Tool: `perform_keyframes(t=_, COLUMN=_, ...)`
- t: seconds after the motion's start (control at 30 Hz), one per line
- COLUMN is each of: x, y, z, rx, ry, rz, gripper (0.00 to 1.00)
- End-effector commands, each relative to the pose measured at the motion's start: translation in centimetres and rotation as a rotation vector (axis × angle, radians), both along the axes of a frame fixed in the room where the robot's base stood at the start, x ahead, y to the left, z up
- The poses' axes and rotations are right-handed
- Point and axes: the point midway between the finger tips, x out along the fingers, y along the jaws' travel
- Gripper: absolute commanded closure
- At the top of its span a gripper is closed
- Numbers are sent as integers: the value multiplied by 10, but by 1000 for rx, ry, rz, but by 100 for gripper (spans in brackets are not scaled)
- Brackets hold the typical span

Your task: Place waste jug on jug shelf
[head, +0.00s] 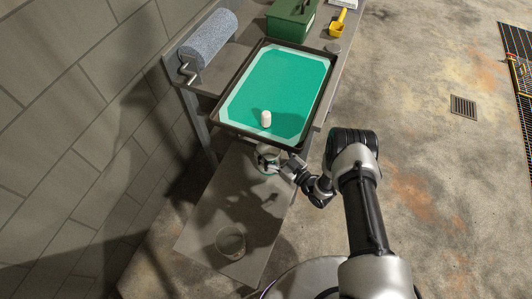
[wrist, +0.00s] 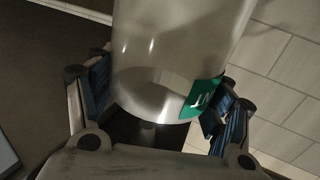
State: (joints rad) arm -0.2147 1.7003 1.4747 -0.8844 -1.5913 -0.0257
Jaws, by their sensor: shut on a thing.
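The jug (head: 267,156), clear and cylindrical, is in my gripper (head: 280,166) just past the near edge of the bench in the head view. In the wrist view the jug (wrist: 165,65) fills the space between the blue-padded fingers of my gripper (wrist: 158,108), which are shut on it. A green label with white letters, partly hidden, shows on its side. A low grey shelf (head: 205,215) lies below and nearer, with a pale ring (head: 230,242) on its near part. I cannot tell whether the jug touches the shelf.
The bench holds a dark-rimmed tray with a green mat (head: 275,85) and a small white cylinder (head: 265,119). A blue-grey roll (head: 208,47), green box (head: 291,20) and yellow scoop (head: 338,24) stand farther back. A block wall (head: 70,90) is at left; open floor is at right.

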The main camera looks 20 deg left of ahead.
Motion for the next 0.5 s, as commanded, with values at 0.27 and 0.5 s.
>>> perform_keyframes(t=0.27, x=7, y=15, z=-17, rx=1, ry=0, rz=-1, gripper=73)
perform_keyframes(t=0.5, x=8, y=15, z=-35, rx=1, ry=-2, rz=-1, gripper=73)
